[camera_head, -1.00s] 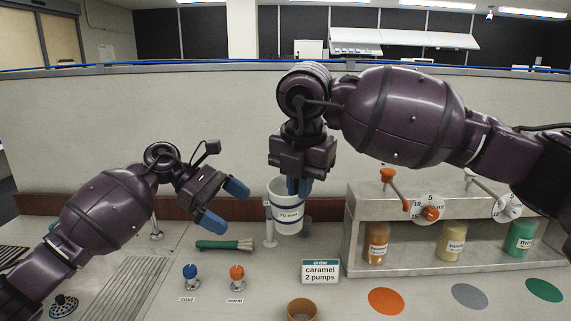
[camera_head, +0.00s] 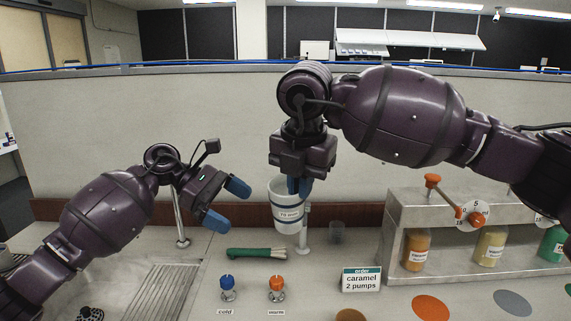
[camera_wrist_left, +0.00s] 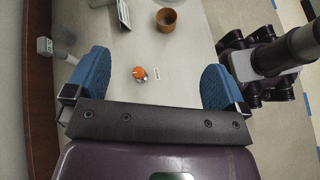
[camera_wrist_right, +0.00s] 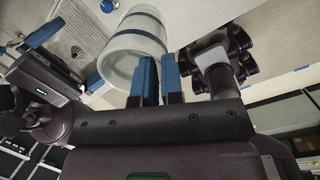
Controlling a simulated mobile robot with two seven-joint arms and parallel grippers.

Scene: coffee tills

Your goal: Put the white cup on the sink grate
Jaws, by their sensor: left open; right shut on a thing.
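The white cup (camera_head: 287,214), with dark bands and a small label, hangs upright in my right gripper (camera_head: 299,186), above the counter. In the right wrist view the cup (camera_wrist_right: 136,42) sits at the blue fingers (camera_wrist_right: 158,80), shut on its wall. The ribbed sink grate (camera_head: 163,288) lies to the left, lower in the head view, partly hidden by my left arm. My left gripper (camera_head: 227,204) is open and empty, left of the cup. In the left wrist view its fingers (camera_wrist_left: 157,72) are wide apart.
A blue cold knob (camera_head: 227,283) and an orange warm knob (camera_head: 277,283) stand right of the grate. A green-handled brush (camera_head: 255,253) lies behind them. An order sign (camera_head: 361,279) and a syrup pump rack (camera_head: 400,215) are to the right. A tap (camera_head: 180,220) stands behind the grate.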

